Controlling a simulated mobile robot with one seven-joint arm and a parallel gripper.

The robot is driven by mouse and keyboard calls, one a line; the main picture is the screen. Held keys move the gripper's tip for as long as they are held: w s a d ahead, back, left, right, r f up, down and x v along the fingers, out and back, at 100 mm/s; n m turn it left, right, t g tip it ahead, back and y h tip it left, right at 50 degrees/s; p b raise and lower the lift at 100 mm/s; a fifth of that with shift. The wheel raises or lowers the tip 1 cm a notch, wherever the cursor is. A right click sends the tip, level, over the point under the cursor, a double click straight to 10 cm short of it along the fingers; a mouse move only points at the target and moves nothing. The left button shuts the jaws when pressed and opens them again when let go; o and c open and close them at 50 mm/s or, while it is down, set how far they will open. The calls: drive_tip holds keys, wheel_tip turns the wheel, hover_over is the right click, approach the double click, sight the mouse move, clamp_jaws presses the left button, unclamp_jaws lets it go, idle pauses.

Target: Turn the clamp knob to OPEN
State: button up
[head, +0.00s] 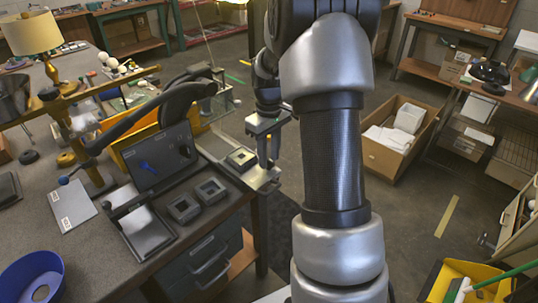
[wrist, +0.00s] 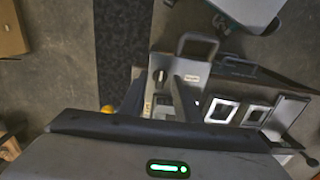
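A small dark knob (wrist: 160,76) shows in the wrist view on a grey plate with a pale label (wrist: 192,79) and a dark handle. I take it for the clamp knob; its setting is too small to read. In the head view the grey plate (head: 264,180) juts from the bench's right corner, and the knob cannot be made out. My gripper (head: 268,160) points down over this plate, its fingers a little apart with nothing seen between them. In the wrist view my gripper (wrist: 172,92) is close beside the knob; contact cannot be told.
A square fixture with a yellowish inside (head: 242,158) stands left of my gripper. Two grey square frames (head: 197,200) and a black panel with a blue part (head: 160,160) are on the bench (head: 100,262). A cardboard box (head: 398,150) is on the open floor to the right.

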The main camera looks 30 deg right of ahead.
drive_tip(key=shift+c, duration=0.5)
clamp_jaws()
drive_tip(key=shift+m, duration=0.3)
drive_tip(key=m+p, duration=0.1)
drive_tip(key=m, duration=0.1)
drive_tip(key=shift+r+m, duration=0.1)
drive_tip(key=shift+m, duration=0.3)
drive_tip(key=m+p, duration=0.1)
drive_tip(key=m, duration=0.2)
drive_tip(key=shift+m, duration=0.3)
drive_tip(key=m+p, duration=0.1)
drive_tip(key=m, duration=0.4)
drive_tip(key=m+p, duration=0.2)
drive_tip(key=m, duration=0.3)
drive_tip(key=shift+m, duration=0.4)
